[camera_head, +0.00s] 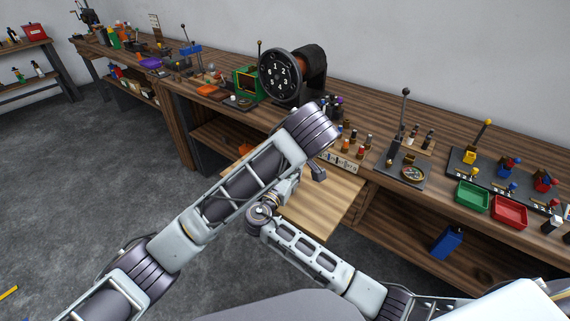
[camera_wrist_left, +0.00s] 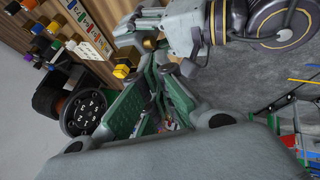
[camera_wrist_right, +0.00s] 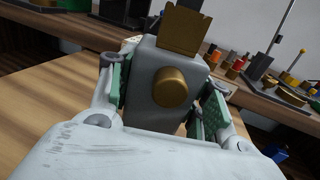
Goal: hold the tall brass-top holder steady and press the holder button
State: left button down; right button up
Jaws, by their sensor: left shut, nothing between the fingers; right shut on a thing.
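The tall holder (camera_wrist_right: 158,58) is a grey block with a brass plate on top and a round brass button (camera_wrist_right: 171,88) on the face toward the right wrist camera. My right gripper (camera_wrist_right: 163,95) is shut on the holder, a green-padded finger on each side. In the left wrist view, the brass top (camera_wrist_left: 121,71) and a round brass spot, likely the button (camera_wrist_left: 148,43), show just beyond my left gripper (camera_wrist_left: 158,72). The left gripper is shut and empty; I cannot tell whether its tips touch the holder. In the head view my left arm hides most of this.
A pale wooden board (camera_head: 325,205) lies below the grippers. A numbered black dial (camera_head: 280,77) stands on the bench behind. Small coloured pieces (camera_head: 350,140), a lever stand (camera_head: 404,165), and green (camera_head: 472,197) and red (camera_head: 509,211) trays are to the right.

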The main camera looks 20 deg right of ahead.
pick_arm(q)
jog(key=x, duration=0.9)
jog(key=shift+f, duration=0.15)
jog(key=shift+w, duration=0.15)
jog(key=shift+w+d, duration=0.5)
jog(key=shift+w, duration=0.25)
pick_arm(e)
jog(key=shift+a, duration=0.1)
pick_arm(q)
jog(key=shift+f, duration=0.1)
jog(key=v, duration=1)
jog(key=shift+d, duration=0.15)
dwell(0.6)
